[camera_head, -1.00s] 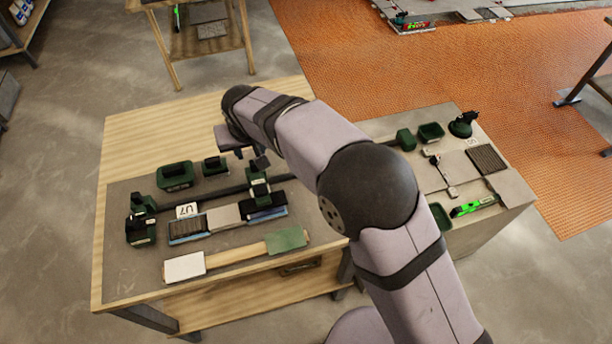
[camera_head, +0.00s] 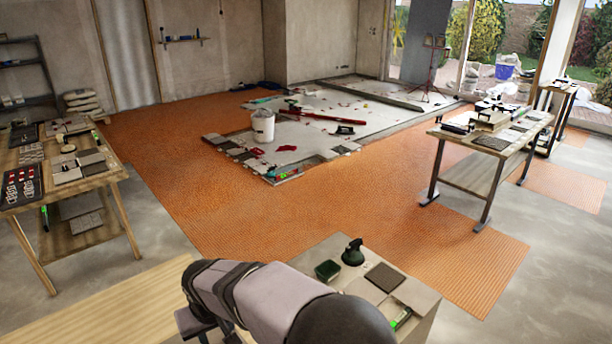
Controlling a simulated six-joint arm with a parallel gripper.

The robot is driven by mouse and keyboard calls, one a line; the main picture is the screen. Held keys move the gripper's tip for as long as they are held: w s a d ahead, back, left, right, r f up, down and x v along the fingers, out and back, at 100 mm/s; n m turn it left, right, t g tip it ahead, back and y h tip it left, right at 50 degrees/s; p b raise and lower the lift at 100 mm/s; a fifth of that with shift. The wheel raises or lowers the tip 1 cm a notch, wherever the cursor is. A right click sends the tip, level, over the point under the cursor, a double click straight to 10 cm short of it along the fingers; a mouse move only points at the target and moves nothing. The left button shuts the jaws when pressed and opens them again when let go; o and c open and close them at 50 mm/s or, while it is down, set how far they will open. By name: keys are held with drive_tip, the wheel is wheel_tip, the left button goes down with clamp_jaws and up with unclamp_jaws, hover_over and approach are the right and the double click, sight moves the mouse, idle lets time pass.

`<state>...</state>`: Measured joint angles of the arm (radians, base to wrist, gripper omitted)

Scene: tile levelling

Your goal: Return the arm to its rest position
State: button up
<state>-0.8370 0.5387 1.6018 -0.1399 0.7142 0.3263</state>
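My arm rises from the bottom edge, its wrist end bent over the near wooden workbench (camera_head: 110,312). Only the upper part of my gripper (camera_head: 194,324) shows, below the wrist at the bottom edge. Its fingertips are cut off, so I cannot see whether it is open or holds anything. Most of the near bench top is out of view.
Tables stand left (camera_head: 60,195) and right (camera_head: 480,165). A white bucket (camera_head: 263,126) stands beyond the orange matting (camera_head: 250,195).

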drive_tip(key=s+d+m+g+h, duration=0.15)
drive_tip(key=d+m, duration=0.25)
drive_tip(key=d, duration=2)
drive_tip(key=s+d+f+m+g, duration=0.1)
drive_tip(key=s+d+f+m, duration=0.1)
drive_tip(key=s+d, duration=1.1)
drive_tip(key=shift+s+d+m, duration=0.35)
drive_tip(key=shift+d+m, duration=0.1)
drive_tip(key=shift+m, duration=0.05)
